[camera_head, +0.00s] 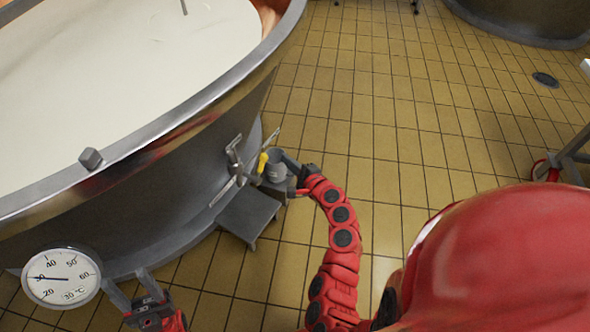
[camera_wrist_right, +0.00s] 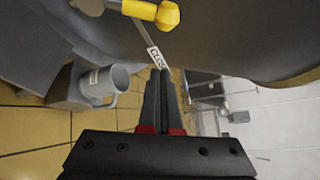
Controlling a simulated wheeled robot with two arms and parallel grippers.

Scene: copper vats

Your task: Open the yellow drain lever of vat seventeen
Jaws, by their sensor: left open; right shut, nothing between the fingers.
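The vat (camera_head: 165,130) is a steel-sided tub of white liquid filling the left of the head view; I read no vat number. The yellow drain lever (camera_head: 262,162) is low on its near-right side; in the right wrist view its yellow knob (camera_wrist_right: 166,14) is above my fingertips. A white tag (camera_wrist_right: 157,57) with dark lettering shows just past the fingertips. My right gripper (camera_wrist_right: 160,72) is shut and empty, apart from the knob; in the head view it is beside the lever, partly hidden. My left gripper (camera_head: 127,280) is open and empty at bottom left.
A round dial thermometer (camera_head: 61,278) is beside my left gripper. Tiled floor (camera_head: 400,110) is open to the right, with a drain (camera_head: 545,80) and another vat (camera_head: 530,20).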

